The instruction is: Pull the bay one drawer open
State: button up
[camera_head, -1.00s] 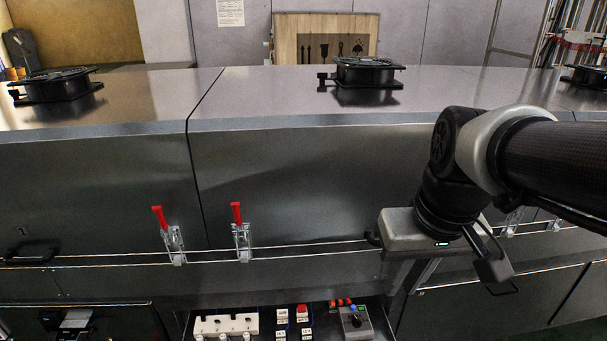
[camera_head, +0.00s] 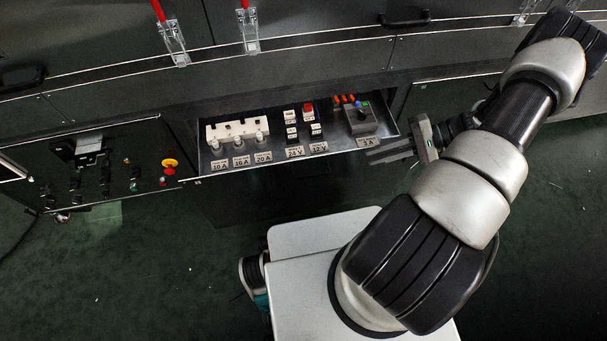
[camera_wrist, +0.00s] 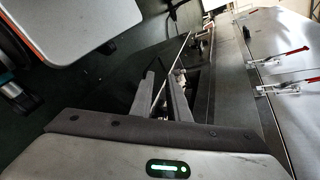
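An open drawer (camera_head: 229,175) sticks out below the dark cabinet front in the head view. It holds white fuse holders, small switches and a grey knob box, with labels along its front. I cannot read a bay number on it. My gripper (camera_head: 371,156) is at the drawer's front right corner, its fingers pointing left along the front edge. In the wrist view my gripper (camera_wrist: 161,74) has its two fingers apart, with a thin bright drawer edge (camera_wrist: 181,48) running between and beyond them. I cannot tell whether the fingers touch that edge.
A control panel (camera_head: 110,165) with a red and yellow stop button is left of the drawer. Red-handled toggle clamps (camera_head: 248,32) and a black handle (camera_head: 405,20) are on the cabinet above. The dark green floor (camera_head: 150,285) in front is mostly clear. My white base stands below.

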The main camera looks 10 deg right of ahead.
aim_at(310, 177)
notch_tip(310, 177, down, 8)
jog(key=s+a+m+t+y, duration=0.1)
jog(key=s+a+m+t, duration=0.1)
jog(key=t, duration=0.1)
jog(key=x, duration=0.5)
jog(key=b+x, duration=0.1)
jog(key=x, duration=0.5)
jog(key=r+b+x, duration=0.1)
jog(key=x, duration=0.5)
jog(key=shift+w+a, duration=0.15)
jog(key=shift+a, duration=0.05)
jog(key=shift+y, duration=0.3)
grip_shut()
